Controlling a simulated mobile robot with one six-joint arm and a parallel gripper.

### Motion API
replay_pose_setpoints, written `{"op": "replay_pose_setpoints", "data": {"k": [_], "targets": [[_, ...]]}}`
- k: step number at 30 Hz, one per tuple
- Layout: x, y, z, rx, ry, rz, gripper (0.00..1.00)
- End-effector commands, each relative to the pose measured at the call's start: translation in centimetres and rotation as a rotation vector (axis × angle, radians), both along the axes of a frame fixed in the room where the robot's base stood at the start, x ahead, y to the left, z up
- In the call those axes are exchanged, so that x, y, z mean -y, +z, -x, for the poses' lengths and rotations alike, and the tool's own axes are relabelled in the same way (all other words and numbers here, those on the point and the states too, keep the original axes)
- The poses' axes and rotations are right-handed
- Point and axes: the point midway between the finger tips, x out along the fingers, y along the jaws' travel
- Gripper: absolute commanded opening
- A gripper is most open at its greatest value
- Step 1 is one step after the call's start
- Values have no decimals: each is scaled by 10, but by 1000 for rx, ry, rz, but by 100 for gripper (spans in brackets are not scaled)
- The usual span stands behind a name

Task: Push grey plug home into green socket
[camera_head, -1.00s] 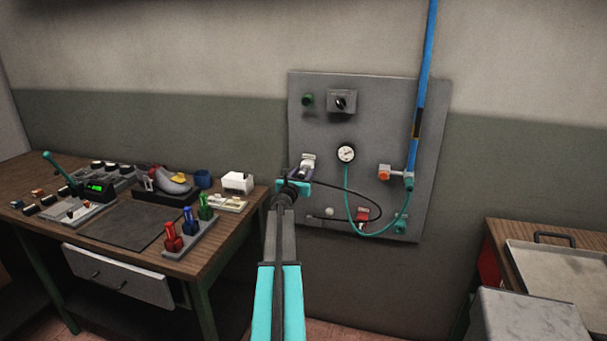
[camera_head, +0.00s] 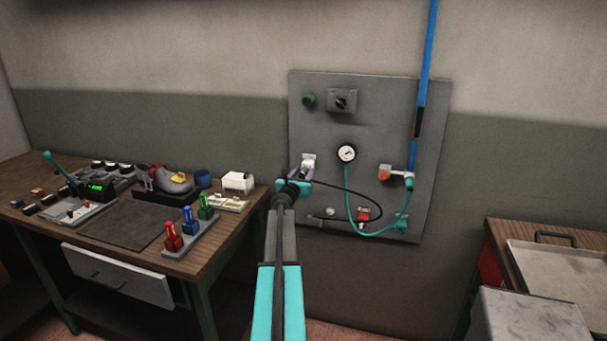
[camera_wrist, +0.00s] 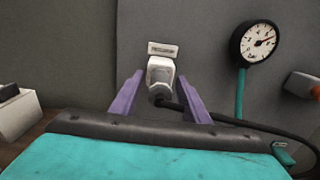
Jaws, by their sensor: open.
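A pale grey plug (camera_wrist: 160,72) with a black cable sits at the panel below a small label plate in the wrist view. It shows as a whitish block (camera_head: 308,160) in the head view. My gripper (camera_wrist: 156,98) is open, with one purple finger on each side of the plug and gaps between. In the head view my gripper (camera_head: 300,170) points at the panel, just below the plug. I cannot make out a green socket behind the plug. A round green fitting (camera_head: 308,100) is higher on the panel.
The grey wall panel (camera_head: 380,115) carries a gauge (camera_head: 347,153), a black knob (camera_head: 341,103), a red fitting (camera_head: 363,214) and a teal hose (camera_head: 349,200). A blue pipe (camera_head: 422,90) runs down its right side. A cluttered workbench (camera_head: 125,255) stands left.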

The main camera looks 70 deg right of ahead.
Motion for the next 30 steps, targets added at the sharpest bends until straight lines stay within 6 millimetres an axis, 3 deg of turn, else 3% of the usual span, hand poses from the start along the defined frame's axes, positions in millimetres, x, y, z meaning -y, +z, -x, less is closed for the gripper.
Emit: {"op": "replay_pose_setpoints", "data": {"k": [5,12,30], "targets": [[0,0,0,0,0,0,40],[0,0,0,0,-1,0,0],[-10,0,1,0,-1,0,0]]}}
